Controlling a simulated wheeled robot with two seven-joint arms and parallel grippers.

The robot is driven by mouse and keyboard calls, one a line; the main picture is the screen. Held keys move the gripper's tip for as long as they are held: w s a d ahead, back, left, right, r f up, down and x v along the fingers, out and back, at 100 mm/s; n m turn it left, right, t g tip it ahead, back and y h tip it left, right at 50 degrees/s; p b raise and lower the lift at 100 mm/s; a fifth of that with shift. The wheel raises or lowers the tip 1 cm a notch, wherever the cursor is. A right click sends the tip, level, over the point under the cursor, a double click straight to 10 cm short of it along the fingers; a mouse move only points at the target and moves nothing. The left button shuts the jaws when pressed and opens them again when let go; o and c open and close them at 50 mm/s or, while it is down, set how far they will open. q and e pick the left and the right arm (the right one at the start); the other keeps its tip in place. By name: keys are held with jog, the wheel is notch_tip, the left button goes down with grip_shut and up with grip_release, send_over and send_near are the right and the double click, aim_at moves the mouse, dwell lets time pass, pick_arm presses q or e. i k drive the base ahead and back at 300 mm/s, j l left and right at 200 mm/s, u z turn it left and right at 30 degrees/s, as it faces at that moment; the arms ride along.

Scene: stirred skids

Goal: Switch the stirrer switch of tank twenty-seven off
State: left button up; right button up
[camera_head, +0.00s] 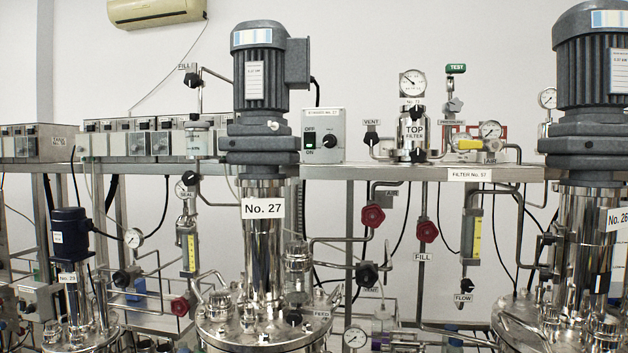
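The stirrer control box (337,120) is a light grey box on the metal shelf, just right of the motor of tank twenty-seven. Its small label appears to read stirrer No. 27. On its left side is a small rocker switch (310,143) with a green part showing, between the word OFF above and ON below. A black knob (329,141) sits right of the switch. Tank twenty-seven (262,250) stands in front, with a "No. 27" plate on its shiny column and a grey motor (262,75) on top. Neither of my grippers is in view.
The metal shelf (350,172) carries a top filter (412,130) and gauges right of the box. Red and black valve knobs hang below it. Another tank with a motor (592,80) stands at the right edge. A smaller blue motor (70,233) is at left. The box front looks unobstructed.

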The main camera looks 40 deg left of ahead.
aim_at(309, 137)
jog(key=u, duration=1.15)
